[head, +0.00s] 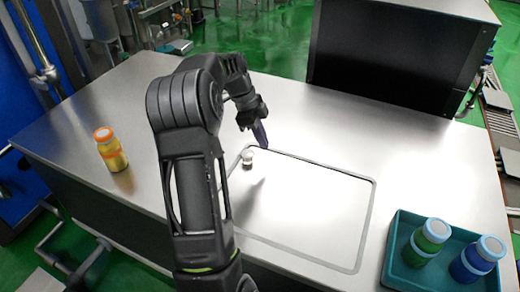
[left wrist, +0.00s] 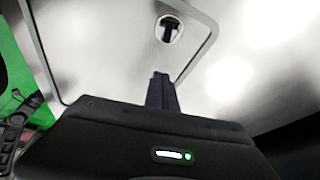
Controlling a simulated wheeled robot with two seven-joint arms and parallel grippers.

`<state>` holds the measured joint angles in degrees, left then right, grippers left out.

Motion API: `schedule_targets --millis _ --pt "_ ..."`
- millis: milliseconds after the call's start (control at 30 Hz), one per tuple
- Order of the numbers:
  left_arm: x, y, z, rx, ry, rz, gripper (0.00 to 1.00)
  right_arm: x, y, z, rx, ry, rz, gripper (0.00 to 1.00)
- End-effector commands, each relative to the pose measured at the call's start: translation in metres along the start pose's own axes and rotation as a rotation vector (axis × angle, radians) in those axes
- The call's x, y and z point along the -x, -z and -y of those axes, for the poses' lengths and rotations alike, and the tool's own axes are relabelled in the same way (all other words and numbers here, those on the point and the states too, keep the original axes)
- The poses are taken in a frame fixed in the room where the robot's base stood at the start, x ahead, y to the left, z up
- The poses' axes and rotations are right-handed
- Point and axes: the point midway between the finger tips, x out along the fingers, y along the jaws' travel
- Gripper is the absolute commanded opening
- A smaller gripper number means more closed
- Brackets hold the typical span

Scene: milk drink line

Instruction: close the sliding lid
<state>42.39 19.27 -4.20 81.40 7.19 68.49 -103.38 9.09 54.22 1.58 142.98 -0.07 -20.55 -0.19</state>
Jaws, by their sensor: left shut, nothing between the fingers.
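The sliding lid (head: 305,205) is a flat steel panel inside a dark rounded frame set in the steel table. The panel fills the visible part of the frame, with a thin dark line along its far edge; my left arm hides the near left part. A small round knob (head: 247,157) stands on the panel near its far left corner. The knob also shows in the left wrist view (left wrist: 169,29), at the top centre. My left gripper (head: 262,140) is shut and empty, just beyond and right of the knob, apparently not touching it. My right gripper is not in view.
An orange-capped yellow bottle (head: 111,150) stands on the table at the left. A teal tray (head: 398,262) at the right holds a green bottle (head: 427,242) and a blue bottle (head: 477,260). A black box (head: 395,55) stands at the back right.

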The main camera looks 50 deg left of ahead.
Motion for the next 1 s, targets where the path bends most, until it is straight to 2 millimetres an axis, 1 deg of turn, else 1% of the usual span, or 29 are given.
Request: schedule_targets --millis 33,100,200,300,433,1000 --pt "0.013 0.000 0.001 0.000 0.004 0.000 0.00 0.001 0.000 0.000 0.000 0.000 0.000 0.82" --pt "0.026 0.001 0.001 -0.001 0.003 0.000 0.00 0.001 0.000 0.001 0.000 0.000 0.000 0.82" --pt "0.042 0.001 0.000 -0.001 0.001 -0.001 0.00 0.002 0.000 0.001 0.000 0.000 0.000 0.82" --pt "0.051 0.001 0.000 -0.001 0.000 -0.001 0.00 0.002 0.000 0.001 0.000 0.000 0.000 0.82" --pt "0.055 0.001 -0.001 -0.001 -0.002 -0.002 0.00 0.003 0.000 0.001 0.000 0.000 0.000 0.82" --pt "0.055 0.002 -0.001 -0.002 -0.003 -0.003 0.00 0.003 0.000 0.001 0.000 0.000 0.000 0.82"
